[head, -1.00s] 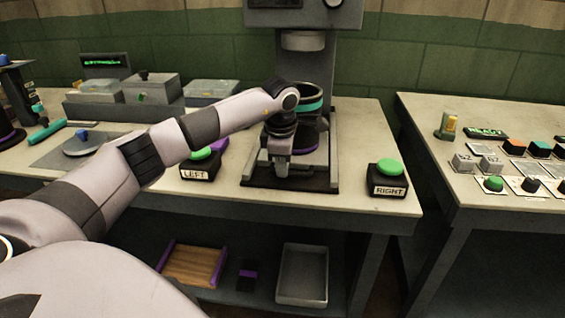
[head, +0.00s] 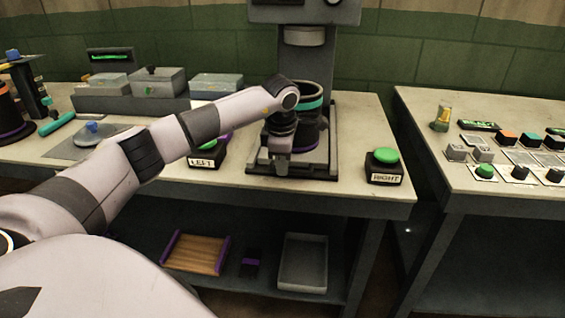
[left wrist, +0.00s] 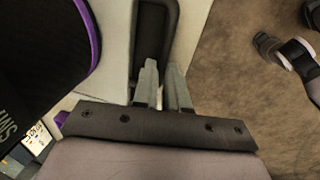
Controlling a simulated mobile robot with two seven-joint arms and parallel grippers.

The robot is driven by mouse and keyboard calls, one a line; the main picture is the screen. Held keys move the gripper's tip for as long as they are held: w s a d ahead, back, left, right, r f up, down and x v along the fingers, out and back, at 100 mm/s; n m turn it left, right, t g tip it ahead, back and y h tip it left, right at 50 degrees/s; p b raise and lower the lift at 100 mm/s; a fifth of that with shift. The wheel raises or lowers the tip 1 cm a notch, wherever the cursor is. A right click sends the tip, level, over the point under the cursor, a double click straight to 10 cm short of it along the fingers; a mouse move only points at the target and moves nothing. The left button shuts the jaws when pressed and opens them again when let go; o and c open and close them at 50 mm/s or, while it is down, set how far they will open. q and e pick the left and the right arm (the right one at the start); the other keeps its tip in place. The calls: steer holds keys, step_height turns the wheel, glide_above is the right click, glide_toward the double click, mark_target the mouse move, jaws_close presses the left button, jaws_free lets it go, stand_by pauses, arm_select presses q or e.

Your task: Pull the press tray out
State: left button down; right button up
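The press (head: 307,60) stands at the back of the table, its dark base (head: 327,165) below. The press tray is low in it, largely hidden by my arm; its dark looped handle (left wrist: 171,25) shows in the left wrist view. A dark cylinder with teal and purple bands (head: 309,104) stands under the press head; its purple-edged side (left wrist: 45,50) fills the left wrist view's upper left. My left gripper (head: 277,168) points down at the front of the press. Its fingers (left wrist: 162,68) are close together with the handle's bar between them.
A green button marked LEFT (head: 207,153) and one marked RIGHT (head: 385,165) flank the press. A shelf below holds a wooden tray (head: 195,252) and a grey bin (head: 303,262). A second table (head: 440,150) with a button panel stands at the right, across a gap.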

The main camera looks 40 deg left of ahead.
arm_select(q)
steer(key=c, duration=1.2)
jaws_free()
steer(key=shift+o, duration=0.2)
steer(key=shift+r, duration=0.1)
step_height(320, 180, up, 7)
steer(key=s, duration=0.1)
steer(key=shift+d, duration=0.4)
